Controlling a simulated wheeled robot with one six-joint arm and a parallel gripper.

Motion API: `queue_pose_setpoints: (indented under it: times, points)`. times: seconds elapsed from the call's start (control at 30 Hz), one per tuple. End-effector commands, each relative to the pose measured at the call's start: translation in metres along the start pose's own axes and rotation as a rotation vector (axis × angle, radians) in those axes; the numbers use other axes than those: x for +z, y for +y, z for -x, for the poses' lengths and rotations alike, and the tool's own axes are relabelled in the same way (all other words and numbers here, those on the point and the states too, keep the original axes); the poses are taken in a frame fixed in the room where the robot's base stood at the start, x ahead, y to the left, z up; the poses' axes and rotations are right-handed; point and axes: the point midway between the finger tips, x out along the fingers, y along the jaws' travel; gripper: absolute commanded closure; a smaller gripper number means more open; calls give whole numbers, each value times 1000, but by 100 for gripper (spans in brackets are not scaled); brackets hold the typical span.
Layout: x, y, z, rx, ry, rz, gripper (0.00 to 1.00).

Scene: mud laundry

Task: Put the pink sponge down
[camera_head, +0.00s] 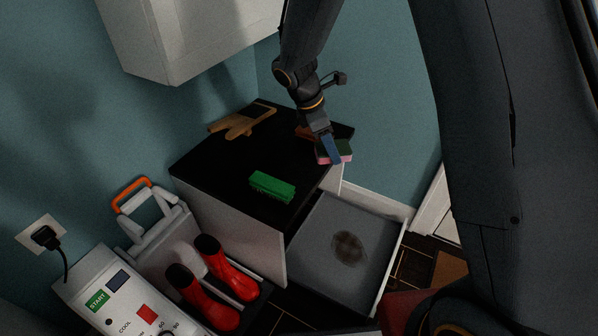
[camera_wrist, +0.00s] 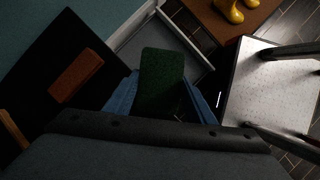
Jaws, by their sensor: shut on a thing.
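The pink sponge (camera_head: 342,158) has a dark green top face. My gripper (camera_head: 331,150) is shut on it near the back right edge of the black counter top (camera_head: 215,165). In the wrist view the sponge's green face (camera_wrist: 162,78) shows between my two blue fingers, and its pink part is hidden. I cannot tell whether the sponge touches the counter or hangs just above or beside its edge.
An open grey drawer (camera_head: 315,250) with a dark patch juts out at the front right. Red boots (camera_head: 226,270) stand left of it. Yellow boots (camera_wrist: 233,12) stand on a brown surface.

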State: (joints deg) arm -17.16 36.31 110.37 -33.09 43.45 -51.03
Motion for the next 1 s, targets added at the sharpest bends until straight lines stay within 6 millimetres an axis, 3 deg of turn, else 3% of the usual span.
queue_pose_setpoints:
  times: [0.13, 0.33, 0.47, 1.0]
  points:
    - [-38, 32, 12, 183, 1, 437, 68]
    - [-68, 52, 25, 316, 1, 757, 68]
    - [-77, 56, 23, 344, 1, 831, 68]
    - [-104, 56, -43, 345, 1, 841, 68]
